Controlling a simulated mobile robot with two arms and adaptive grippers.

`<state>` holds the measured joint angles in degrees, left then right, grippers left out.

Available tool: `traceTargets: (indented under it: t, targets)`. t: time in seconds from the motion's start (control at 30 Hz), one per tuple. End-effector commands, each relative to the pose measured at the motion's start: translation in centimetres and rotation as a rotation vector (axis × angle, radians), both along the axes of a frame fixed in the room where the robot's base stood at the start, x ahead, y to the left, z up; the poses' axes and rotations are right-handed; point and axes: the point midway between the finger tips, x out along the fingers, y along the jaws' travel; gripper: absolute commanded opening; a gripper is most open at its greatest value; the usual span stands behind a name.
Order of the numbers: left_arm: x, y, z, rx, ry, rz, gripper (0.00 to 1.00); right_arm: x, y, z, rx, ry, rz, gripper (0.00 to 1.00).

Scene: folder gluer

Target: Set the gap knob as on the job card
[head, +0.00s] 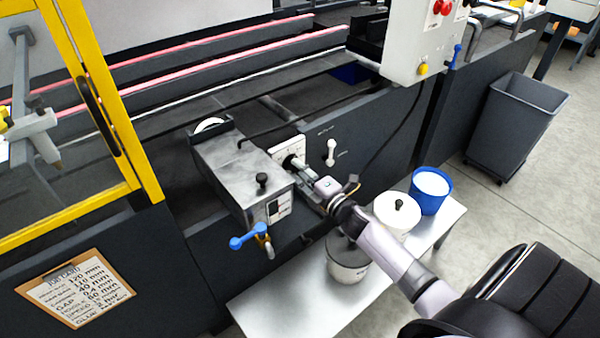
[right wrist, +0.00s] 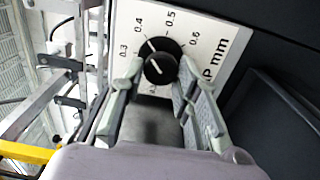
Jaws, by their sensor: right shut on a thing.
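The black gap knob (right wrist: 160,62) sits on a white scale plate (right wrist: 205,45) marked 0.3 to 0.6 mm in the right wrist view. Its white mark points up and left, close to 0.4. The plate also shows in the head view (head: 287,150). My right gripper (head: 302,172) reaches it from the front right. In the right wrist view its fingers (right wrist: 160,78) are shut on the knob, one on each side. The job card (head: 75,290) hangs at lower left; its GAP line is too small to read surely. My left gripper is out of view.
A grey glue unit (head: 240,170) with a blue valve handle (head: 248,236) stands left of the knob. A white lever (head: 331,152) is just right. Below, a metal table (head: 290,300) carries several pots, one blue (head: 430,190). A yellow frame (head: 135,120) stands at left.

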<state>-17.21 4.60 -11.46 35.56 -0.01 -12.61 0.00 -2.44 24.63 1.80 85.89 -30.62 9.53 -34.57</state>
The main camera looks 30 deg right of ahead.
Motion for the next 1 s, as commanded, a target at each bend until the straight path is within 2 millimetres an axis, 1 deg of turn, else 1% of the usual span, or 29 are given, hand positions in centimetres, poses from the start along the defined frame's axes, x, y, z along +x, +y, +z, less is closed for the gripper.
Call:
traceTargets:
  t: [0.43, 0.47, 0.73, 1.0]
  targets:
    - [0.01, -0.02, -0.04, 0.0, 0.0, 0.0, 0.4, -0.07, 0.08, -0.18, -0.007, 0.002, 0.001, 0.01]
    - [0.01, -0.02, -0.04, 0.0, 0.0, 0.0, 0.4, -0.07, 0.08, -0.18, -0.007, 0.002, 0.001, 0.31]
    - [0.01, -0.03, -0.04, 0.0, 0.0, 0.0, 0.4, -0.03, 0.04, -0.09, -0.007, 0.001, 0.001, 0.49]
    - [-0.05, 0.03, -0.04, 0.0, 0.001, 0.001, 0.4, -0.04, 0.02, -0.05, -0.007, 0.0, 0.0, 0.49]
